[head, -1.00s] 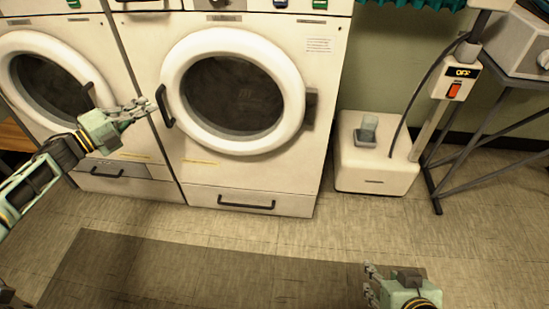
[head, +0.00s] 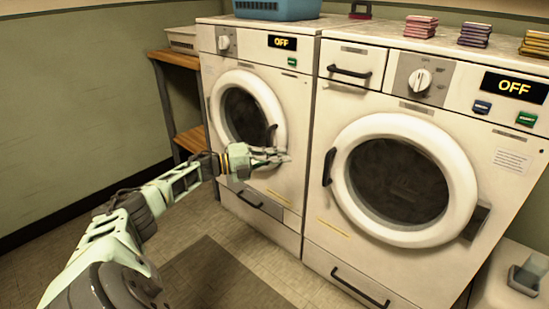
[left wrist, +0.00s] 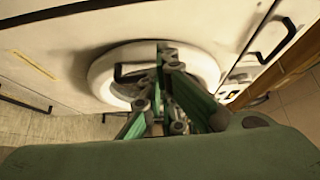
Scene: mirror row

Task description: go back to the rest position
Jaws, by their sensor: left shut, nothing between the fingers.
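My left gripper (head: 284,157) is shut and empty. In the head view it appears in front of the left washing machine (head: 288,193), near the lower right of its round door (head: 240,112). In the left wrist view the gripper (left wrist: 162,50) points at a white round door ring (left wrist: 205,62) with a dark handle; I cannot tell whether it touches anything. My left arm reaches in from the lower left. My right gripper is out of the head view now.
The right washing machine (head: 328,226) has a shut round door (head: 400,181) and a display reading OFF. A wooden shelf (head: 178,60) stands left of the machines. A blue basket (head: 277,9) and folded cloths (head: 421,26) sit on top. Floor is open in front, with a dark mat (head: 222,279).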

